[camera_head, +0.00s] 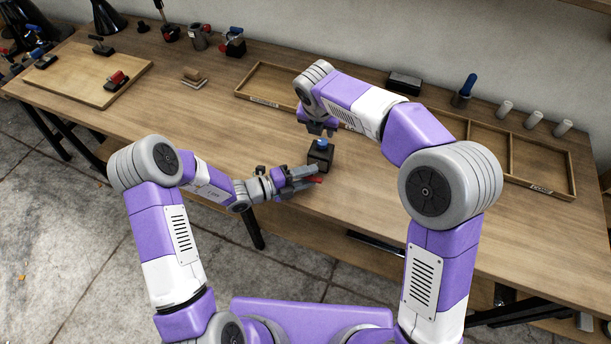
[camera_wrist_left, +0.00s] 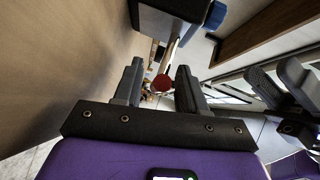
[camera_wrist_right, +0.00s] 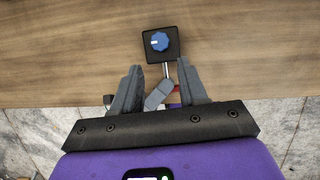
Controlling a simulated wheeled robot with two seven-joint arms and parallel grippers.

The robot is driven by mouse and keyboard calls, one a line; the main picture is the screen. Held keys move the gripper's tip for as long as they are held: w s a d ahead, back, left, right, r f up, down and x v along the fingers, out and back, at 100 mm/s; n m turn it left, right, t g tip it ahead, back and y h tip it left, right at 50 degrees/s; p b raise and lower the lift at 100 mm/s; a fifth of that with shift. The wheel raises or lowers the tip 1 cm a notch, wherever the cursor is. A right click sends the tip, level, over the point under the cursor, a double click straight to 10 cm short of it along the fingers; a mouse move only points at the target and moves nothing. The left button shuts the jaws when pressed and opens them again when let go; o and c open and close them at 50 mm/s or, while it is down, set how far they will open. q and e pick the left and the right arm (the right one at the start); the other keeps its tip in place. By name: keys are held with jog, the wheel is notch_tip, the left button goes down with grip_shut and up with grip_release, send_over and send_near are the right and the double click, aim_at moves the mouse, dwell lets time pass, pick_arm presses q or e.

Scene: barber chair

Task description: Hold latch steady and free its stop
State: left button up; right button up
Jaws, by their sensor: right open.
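The latch is a small black block (camera_head: 320,153) with a blue knob (camera_head: 320,143) on top, near the table's front edge. A metal rod (camera_wrist_right: 167,70) runs from it toward a red handle end (camera_head: 318,180). My left gripper (camera_head: 300,178) is low beside the red end. In the left wrist view the round red tip (camera_wrist_left: 162,83) shows between its parted fingers, with gaps at both sides. My right gripper (camera_head: 318,130) is open and empty, pointing down above the block. The right wrist view shows the blue knob (camera_wrist_right: 159,41) ahead of its fingers; the left fingers partly hide the red end.
A shallow wooden tray (camera_head: 262,103) with compartments lies behind the block. A wooden board (camera_head: 80,75) with a red-handled tool stands at the far left. White cylinders (camera_head: 533,120) and a blue-handled item (camera_head: 465,88) stand at the back right. Table around the block is clear.

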pick_arm(q)
grip_shut()
pick_arm(e)
jog(key=o, duration=0.3)
notch_tip(320, 180, up, 2)
jog(key=m+g, duration=0.4)
jog(key=m, duration=3.2)
send_over(323, 141)
notch_tip(323, 141, down, 11)
jog(key=m, duration=0.5)
jog(key=shift+f+y, duration=0.1)
jog(key=shift+y, duration=0.2)
